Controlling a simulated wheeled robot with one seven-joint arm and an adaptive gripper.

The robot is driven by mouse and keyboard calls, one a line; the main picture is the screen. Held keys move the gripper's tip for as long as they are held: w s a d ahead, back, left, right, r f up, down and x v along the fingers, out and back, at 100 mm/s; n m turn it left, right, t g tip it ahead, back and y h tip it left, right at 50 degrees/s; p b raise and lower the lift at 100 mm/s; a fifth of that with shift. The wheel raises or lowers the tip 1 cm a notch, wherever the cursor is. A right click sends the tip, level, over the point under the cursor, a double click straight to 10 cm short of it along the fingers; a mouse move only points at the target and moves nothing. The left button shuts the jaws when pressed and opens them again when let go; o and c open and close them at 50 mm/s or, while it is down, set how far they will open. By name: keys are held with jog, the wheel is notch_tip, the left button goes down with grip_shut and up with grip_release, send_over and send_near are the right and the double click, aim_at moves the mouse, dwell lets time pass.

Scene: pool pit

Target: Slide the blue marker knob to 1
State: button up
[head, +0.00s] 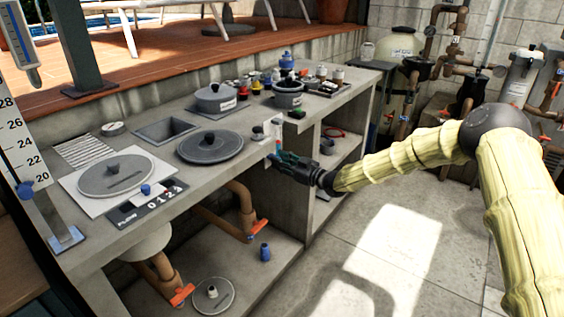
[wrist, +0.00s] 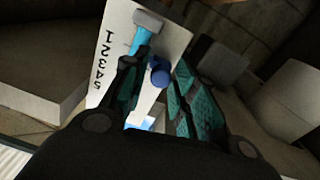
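In the wrist view a blue knob (wrist: 158,74) stands in front of a white plate (wrist: 112,52) with a column of digits, seen tilted. A light-blue strip with a grey top (wrist: 141,38) runs along the plate beside the knob. My gripper (wrist: 157,68) is open, with one finger on each side of the knob. Contact with the knob cannot be told. In the head view my gripper (head: 277,158) is at the counter's front edge, just below the small white plate (head: 268,130). The knob there is hidden or too small to make out.
The counter (head: 180,185) also carries a dark panel marked with digits (head: 150,202) with a blue knob (head: 146,189), round lids, pots and small jars. A tall numbered gauge (head: 22,140) stands at left. Pipes and open shelves lie below. Floor at right is clear.

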jog(key=v, duration=1.2)
jog(key=shift+s+f, duration=0.1)
jog(key=s+d+f+m+g+h, duration=0.2)
jog(key=s+f+m+g+h, duration=0.5)
jog(key=s+f, duration=2.45)
jog(key=s+d+f+m+g+h, duration=0.15)
jog(key=s+d, duration=0.25)
jog(key=s, duration=0.5)
jog(key=s+d+m+g+h, duration=0.1)
jog(key=s+d+m+h, duration=0.2)
jog(key=s, duration=0.7)
jog(key=s+d+f+m+g+h, duration=0.1)
jog(key=s+d+g+h, duration=0.15)
jog(key=s+d, duration=0.45)
notch_tip(320, 180, up, 14)
jog(key=s+a+t+p, duration=0.1)
jog(key=s+a+p, duration=0.1)
jog(key=p, duration=1.1)
jog(key=shift+f+p, duration=0.15)
jog(key=shift+p, duration=0.2)
